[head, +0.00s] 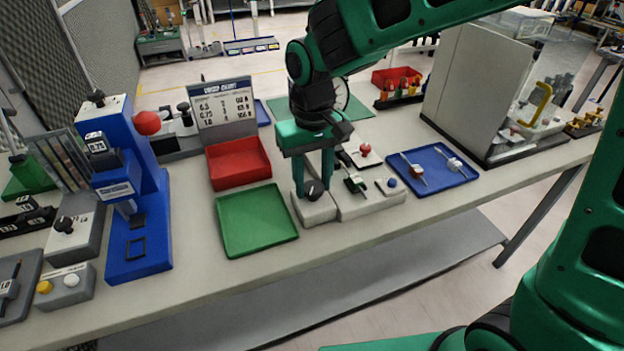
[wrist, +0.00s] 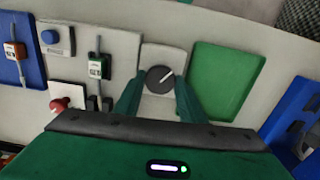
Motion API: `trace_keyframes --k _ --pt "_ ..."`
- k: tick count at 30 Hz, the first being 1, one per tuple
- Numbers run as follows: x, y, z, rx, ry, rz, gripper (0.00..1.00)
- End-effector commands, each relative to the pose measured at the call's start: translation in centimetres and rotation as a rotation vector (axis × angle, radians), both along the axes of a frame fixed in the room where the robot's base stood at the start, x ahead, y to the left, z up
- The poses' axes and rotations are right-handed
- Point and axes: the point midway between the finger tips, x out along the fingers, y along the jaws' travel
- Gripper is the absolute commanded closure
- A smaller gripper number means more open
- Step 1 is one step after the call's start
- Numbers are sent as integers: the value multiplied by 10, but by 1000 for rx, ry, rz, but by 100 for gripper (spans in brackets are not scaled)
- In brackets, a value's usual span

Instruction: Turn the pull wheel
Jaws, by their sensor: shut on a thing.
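The pull wheel appears to be the round black knob (head: 314,191) on a small light grey block (head: 318,212) at the table's front middle. In the wrist view the knob (wrist: 160,79) has a white pointer line slanting up to the right. My gripper (head: 312,183) reaches down from above, with one green finger on each side of the knob. In the wrist view the fingertips (wrist: 161,83) flank the knob, closed in on it. The exact contact is partly hidden by the fingers.
A green tray (head: 257,217) lies just left of the block. A red bin (head: 238,163) stands behind it. A grey base (head: 372,203) with a blue button and switch adjoins on the right. A blue tray (head: 440,168) lies farther right. A blue press (head: 139,222) stands left.

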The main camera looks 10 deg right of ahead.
Motion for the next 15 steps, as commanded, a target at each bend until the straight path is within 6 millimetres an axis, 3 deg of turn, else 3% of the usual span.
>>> trace_keyframes --k 15 --pt "4 -1 2 4 -8 -396 86"
